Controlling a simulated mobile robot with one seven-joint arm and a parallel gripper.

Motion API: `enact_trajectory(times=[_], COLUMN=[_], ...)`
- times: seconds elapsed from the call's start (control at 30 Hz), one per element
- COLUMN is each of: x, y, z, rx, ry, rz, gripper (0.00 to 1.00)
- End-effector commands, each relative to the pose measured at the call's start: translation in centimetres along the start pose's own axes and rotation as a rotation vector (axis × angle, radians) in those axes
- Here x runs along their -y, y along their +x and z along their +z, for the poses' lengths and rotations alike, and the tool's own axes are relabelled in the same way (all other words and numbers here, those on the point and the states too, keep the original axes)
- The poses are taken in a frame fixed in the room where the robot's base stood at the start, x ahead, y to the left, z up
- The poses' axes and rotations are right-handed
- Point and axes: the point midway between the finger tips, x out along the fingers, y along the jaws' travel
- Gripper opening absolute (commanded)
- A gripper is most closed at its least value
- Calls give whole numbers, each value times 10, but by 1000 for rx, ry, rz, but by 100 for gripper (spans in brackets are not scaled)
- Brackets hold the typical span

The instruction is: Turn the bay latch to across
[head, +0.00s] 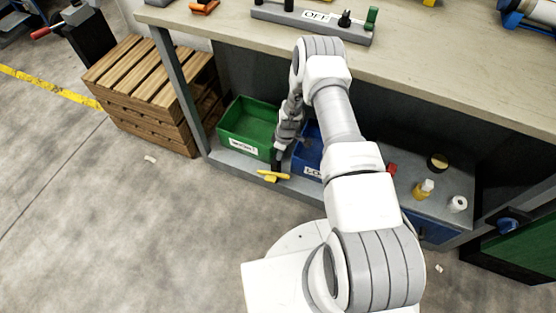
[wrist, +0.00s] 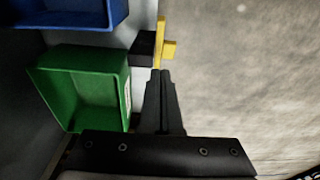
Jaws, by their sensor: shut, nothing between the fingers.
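The yellow bay latch (head: 273,175) is at the front edge of the low shelf, below the gap between the green and blue bins. Its bar lies roughly along that edge; in the wrist view the yellow bar (wrist: 161,30) runs up the picture beside a black block (wrist: 142,48). My gripper (head: 276,168) points down at the latch from above. In the wrist view my gripper (wrist: 160,75) has its fingers together and empty, with the tips close to the near end of the bar. I cannot tell whether they touch it.
A green bin (head: 246,128) and a blue bin (head: 307,155) stand on the low shelf (head: 235,161) under the workbench (head: 450,65). A yellow bottle (head: 422,190) and a white roll (head: 457,204) stand further right. Slatted wooden crates (head: 150,90) are at left. The floor in front is mostly clear.

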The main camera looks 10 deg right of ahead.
Motion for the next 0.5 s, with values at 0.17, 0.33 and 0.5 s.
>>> enact_trajectory(times=[0.17,0.33,0.5], x=[1,1,0], y=[42,79,104], z=[1,1,9], rx=[1,1,0], ry=[-1,0,3], rz=[-1,0,1], gripper=[0,0,0])
